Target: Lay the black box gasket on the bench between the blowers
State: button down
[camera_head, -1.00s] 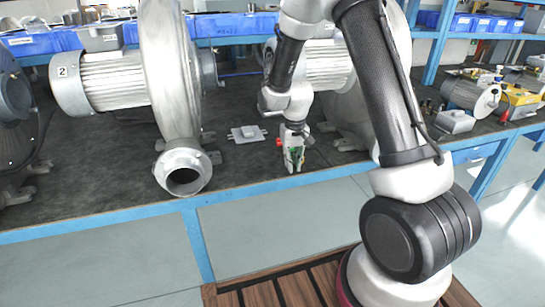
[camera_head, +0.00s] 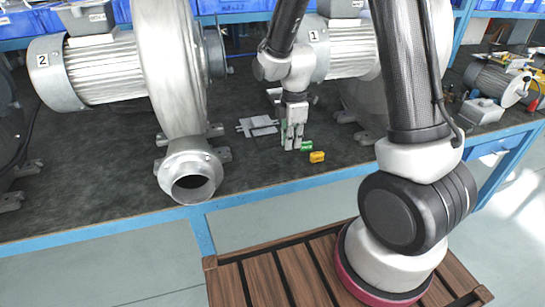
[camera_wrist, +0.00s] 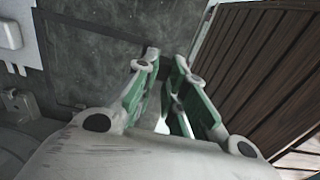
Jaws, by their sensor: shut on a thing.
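My gripper (camera_head: 293,142) is low over the bench (camera_head: 95,175), between the blower marked 2 (camera_head: 170,70) and the blower marked 1 (camera_head: 350,50). Its green-padded fingers also show in the wrist view (camera_wrist: 165,65), tips close together. The black box gasket is a thin dark rectangular outline in the wrist view (camera_wrist: 95,29), with bench surface visible inside it. One end of it meets the fingertips, and they are shut on it. The held part is mostly hidden. In the head view the gasket is barely distinguishable against the dark bench.
A light grey plate (camera_head: 259,125) lies on the bench left of my gripper. A small yellow block (camera_head: 317,157) shows just right of my fingers; I cannot tell whether it rests on the bench. The blue front edge (camera_head: 270,190) is close by. Blue bins stand behind.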

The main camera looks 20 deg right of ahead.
aim_at(290, 168)
notch_tip(290, 168, down, 9)
jog(key=shift+r, duration=0.2)
jog(key=shift+f, duration=0.1)
jog(key=c, duration=1.5)
grip_release()
notch_tip(290, 168, up, 12)
jog(key=shift+r, duration=0.1)
jog(key=s+d+r+m+t, duration=0.1)
jog(key=s+d+r+m, duration=0.2)
jog(key=s+r+m, duration=0.3)
jog(key=s+d+r+m+t, duration=0.1)
jog(key=s+d+r+m, duration=0.2)
jog(key=s+r+m, duration=0.3)
jog(key=s+d+r+m+t, duration=0.2)
jog(key=s+d+r+m, duration=0.1)
jog(key=s+r+m, duration=0.3)
jog(key=shift+s+d+r, duration=0.15)
jog(key=shift+s+r, duration=0.5)
jog(key=shift+s, duration=0.2)
jog(key=shift+s+d+r, duration=0.1)
jog(key=shift+s+r, duration=0.55)
jog(key=shift+s, duration=0.2)
